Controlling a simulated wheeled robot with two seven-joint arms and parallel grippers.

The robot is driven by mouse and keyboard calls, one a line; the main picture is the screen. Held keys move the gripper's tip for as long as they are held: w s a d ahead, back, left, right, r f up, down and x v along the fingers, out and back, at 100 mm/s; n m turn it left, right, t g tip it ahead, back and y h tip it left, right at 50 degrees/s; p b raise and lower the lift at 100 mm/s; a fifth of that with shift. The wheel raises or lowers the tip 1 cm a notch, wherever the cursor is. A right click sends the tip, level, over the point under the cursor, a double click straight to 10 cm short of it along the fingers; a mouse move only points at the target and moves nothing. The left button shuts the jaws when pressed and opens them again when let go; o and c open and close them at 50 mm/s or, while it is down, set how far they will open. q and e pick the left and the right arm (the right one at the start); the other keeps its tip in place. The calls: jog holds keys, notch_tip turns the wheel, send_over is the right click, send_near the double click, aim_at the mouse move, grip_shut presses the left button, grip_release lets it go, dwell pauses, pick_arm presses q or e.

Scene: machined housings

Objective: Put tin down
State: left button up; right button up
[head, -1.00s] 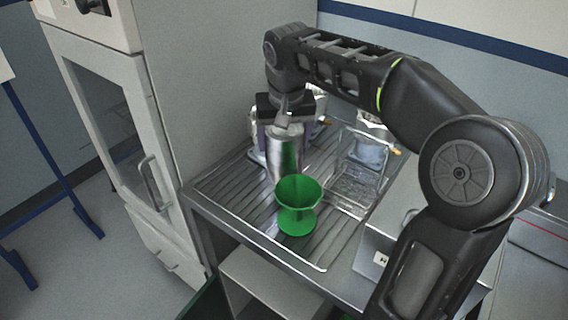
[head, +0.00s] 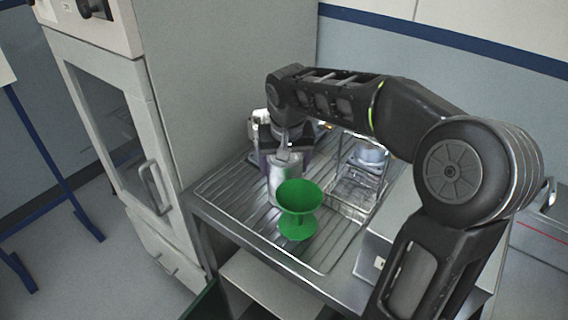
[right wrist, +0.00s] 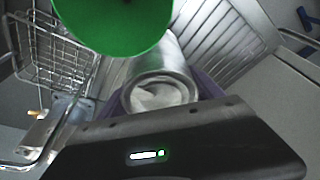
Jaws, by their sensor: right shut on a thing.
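The tin (head: 283,182) is a shiny metal cylinder, held upright low over or on the ribbed metal drainer top (head: 232,205); whether it touches is hidden. My right gripper (head: 284,160) is shut on the tin from behind. In the right wrist view the tin (right wrist: 160,93) sits between the purple-edged fingers, its round end facing the camera. A green funnel-shaped cup (head: 298,210) stands right in front of the tin and hides its lower part; the green cup (right wrist: 115,25) also fills the top of the wrist view. My left gripper is not in view.
A wire basket (head: 358,178) stands just right of the tin; it also shows in the wrist view (right wrist: 50,55). A tall grey cabinet (head: 200,90) rises at the left. A pale box (head: 385,240) lies at the front right. The drainer's left part is clear.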

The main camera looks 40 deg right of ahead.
jog(key=shift+f, duration=0.1)
jog(key=o, duration=2.1)
jog(key=v, duration=1.2)
jog(key=shift+s+a, duration=0.1)
jog(key=shift+o, duration=0.2)
